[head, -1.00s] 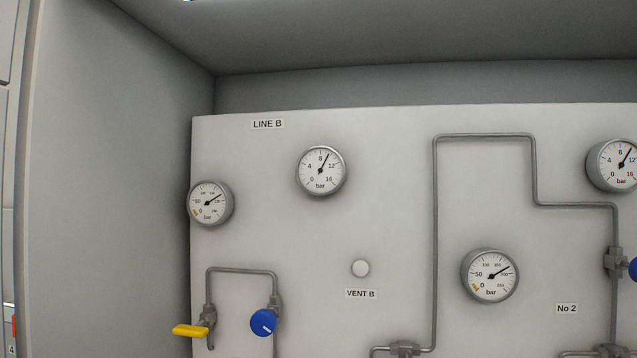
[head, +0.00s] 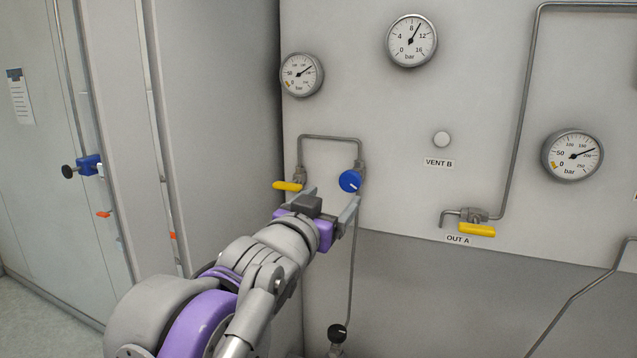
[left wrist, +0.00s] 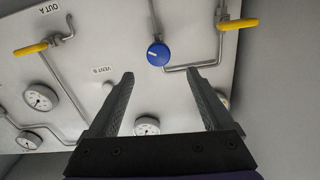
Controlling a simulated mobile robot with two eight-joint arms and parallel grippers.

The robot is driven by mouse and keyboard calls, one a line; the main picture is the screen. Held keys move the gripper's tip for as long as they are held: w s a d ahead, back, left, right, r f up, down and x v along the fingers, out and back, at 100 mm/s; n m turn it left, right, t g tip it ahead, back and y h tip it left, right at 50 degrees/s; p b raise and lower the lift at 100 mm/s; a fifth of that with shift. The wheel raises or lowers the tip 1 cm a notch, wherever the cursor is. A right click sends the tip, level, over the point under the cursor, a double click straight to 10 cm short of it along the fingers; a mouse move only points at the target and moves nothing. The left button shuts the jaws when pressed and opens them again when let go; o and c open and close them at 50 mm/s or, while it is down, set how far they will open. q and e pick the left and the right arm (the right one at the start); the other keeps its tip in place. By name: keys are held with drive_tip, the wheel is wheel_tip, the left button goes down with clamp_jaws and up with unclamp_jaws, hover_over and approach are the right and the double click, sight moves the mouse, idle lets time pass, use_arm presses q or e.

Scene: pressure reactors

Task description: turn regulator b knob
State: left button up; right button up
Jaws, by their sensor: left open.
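My left gripper (head: 331,203) is open and empty in front of the panel, just below and left of the knob in the head view. Its two dark fingers (left wrist: 160,74) point towards the panel and appear clear of the knob. My right gripper is not in view.
A yellow valve handle (head: 287,186) is close left of the knob. Gauges (head: 302,74) (head: 411,41) are above, the VENT B button (head: 441,139) is to the right. The OUT A yellow handle (head: 477,230) is lower right. A black knob (head: 337,333) is below.

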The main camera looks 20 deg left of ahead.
sight(349, 183)
use_arm(q)
drive_tip(key=w, duration=0.3)
drive_tip(key=w+p, duration=0.1)
drive_tip(key=w, duration=0.7)
drive_tip(key=shift+d, duration=0.3)
drive_tip(key=shift+s, duration=0.1)
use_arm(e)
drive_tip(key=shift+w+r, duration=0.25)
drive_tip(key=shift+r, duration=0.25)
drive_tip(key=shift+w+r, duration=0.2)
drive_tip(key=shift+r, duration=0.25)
use_arm(q)
clamp_jaws()
